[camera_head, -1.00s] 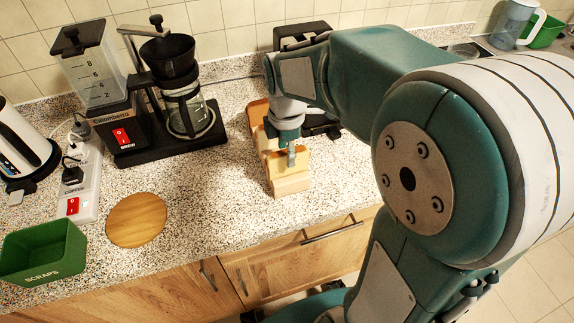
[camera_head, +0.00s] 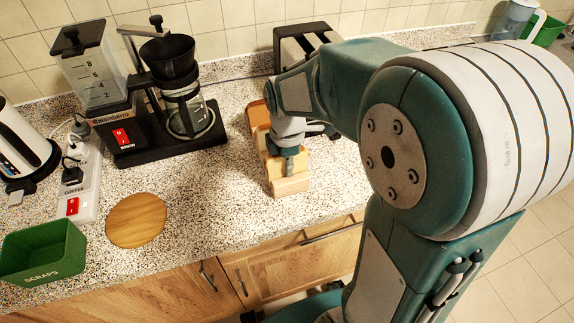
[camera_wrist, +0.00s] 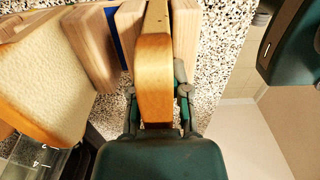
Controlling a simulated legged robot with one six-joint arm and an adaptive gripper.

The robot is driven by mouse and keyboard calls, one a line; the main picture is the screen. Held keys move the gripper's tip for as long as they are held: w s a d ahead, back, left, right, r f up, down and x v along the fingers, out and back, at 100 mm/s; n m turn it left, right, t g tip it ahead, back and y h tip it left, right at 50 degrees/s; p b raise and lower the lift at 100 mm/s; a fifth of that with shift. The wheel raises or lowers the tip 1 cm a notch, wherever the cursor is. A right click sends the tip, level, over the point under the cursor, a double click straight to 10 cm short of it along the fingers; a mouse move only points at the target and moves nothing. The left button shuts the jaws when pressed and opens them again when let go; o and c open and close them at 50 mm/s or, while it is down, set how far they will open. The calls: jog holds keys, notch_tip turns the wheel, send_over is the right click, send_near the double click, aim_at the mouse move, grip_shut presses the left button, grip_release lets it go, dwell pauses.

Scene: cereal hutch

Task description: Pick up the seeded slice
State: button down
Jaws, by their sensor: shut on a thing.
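My gripper (camera_wrist: 158,105) is shut on a bread slice (camera_wrist: 154,70) with a golden-brown crust, seen edge-on in the wrist view. A few dark specks show near its far end, but its faces are mostly hidden, so seeds are hard to confirm. The slice stands between the wooden dividers of a rack (camera_wrist: 186,40). In the head view my gripper (camera_head: 288,152) reaches down onto the slice (camera_head: 291,165) at the front of the wooden rack (camera_head: 291,186). Another slice (camera_wrist: 45,75), pale with a brown crust, stands to the left in the wrist view.
A black toaster (camera_head: 302,38) stands behind the rack. A coffee maker (camera_head: 180,100) is to the left. A round wooden board (camera_head: 136,220) and a green scraps bin (camera_head: 42,252) lie farther left. The counter between board and rack is clear.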

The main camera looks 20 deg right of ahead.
notch_tip(320, 180, up, 10)
jog(key=shift+r, duration=0.1)
dwell(0.4)
jog(key=shift+f, duration=0.2)
notch_tip(320, 180, down, 9)
jog(key=shift+f, duration=0.2)
jog(key=shift+f, duration=0.2)
jog(key=c, duration=0.6)
grip_release()
jog(key=shift+r, duration=0.1)
